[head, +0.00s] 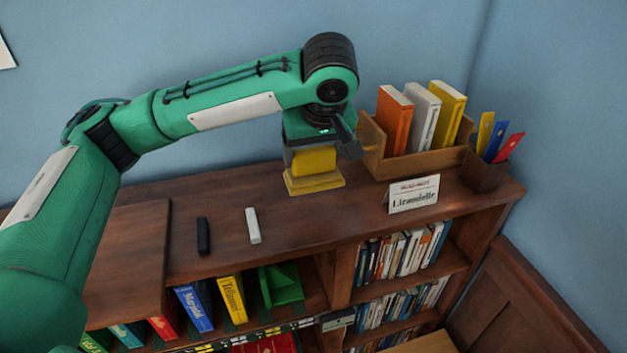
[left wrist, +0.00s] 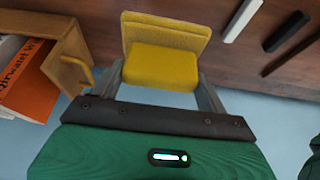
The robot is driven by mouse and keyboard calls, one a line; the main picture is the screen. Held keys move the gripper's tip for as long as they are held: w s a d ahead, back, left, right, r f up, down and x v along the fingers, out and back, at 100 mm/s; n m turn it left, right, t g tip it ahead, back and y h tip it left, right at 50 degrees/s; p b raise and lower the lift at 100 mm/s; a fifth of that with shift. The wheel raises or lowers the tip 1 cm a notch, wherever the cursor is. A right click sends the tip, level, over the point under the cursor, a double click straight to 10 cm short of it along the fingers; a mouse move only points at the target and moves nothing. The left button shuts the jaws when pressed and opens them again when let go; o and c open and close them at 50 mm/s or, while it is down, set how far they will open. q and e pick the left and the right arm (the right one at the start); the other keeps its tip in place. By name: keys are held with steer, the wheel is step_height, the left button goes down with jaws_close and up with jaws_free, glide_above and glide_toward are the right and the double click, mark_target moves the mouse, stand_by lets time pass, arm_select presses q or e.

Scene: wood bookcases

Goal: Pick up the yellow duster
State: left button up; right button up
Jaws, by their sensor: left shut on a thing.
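The yellow duster (head: 314,182) is at the bookcase top in the head view, with a block-like upper part and a wider, flatter base. My left gripper (head: 314,162) points down over it, its fingers on either side of the upper part. In the left wrist view the duster (left wrist: 162,62) sits between the two fingers of my left gripper (left wrist: 160,85), which is shut on it. I cannot tell whether the base touches the wood. My right gripper is not in view.
A wooden box (head: 410,165) with several books stands just right of my gripper. A pen cup (head: 484,172) and a sign card (head: 413,194) are further right. A black stick (head: 203,236) and a white stick (head: 253,226) lie to the left on the bookcase top (head: 300,225).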

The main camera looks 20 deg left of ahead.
mark_target(314, 149)
arm_select(q)
step_height(314, 149, up, 12)
steer(key=shift+b, duration=0.4)
